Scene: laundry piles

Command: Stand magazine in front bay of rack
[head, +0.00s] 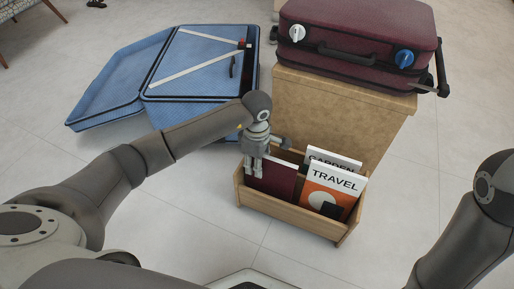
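A wooden rack (285,208) stands on the floor in the middle of the head view. An orange magazine titled TRAVEL (325,194) stands upright in its right part, with a white magazine titled GARDEN (346,163) partly hidden behind it. A maroon magazine (278,180) stands in the left part, its lower edge hidden by the rack's front board. My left gripper (269,156) is over the rack's left end at the maroon magazine's top. Its fingers look spread, one in front and one farther back; contact is unclear. My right gripper is out of view.
A cardboard-brown box (345,115) stands right behind the rack with a closed maroon suitcase (360,35) on top. An open blue suitcase (190,75) lies on the floor at back left. The tiled floor is clear at front and right.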

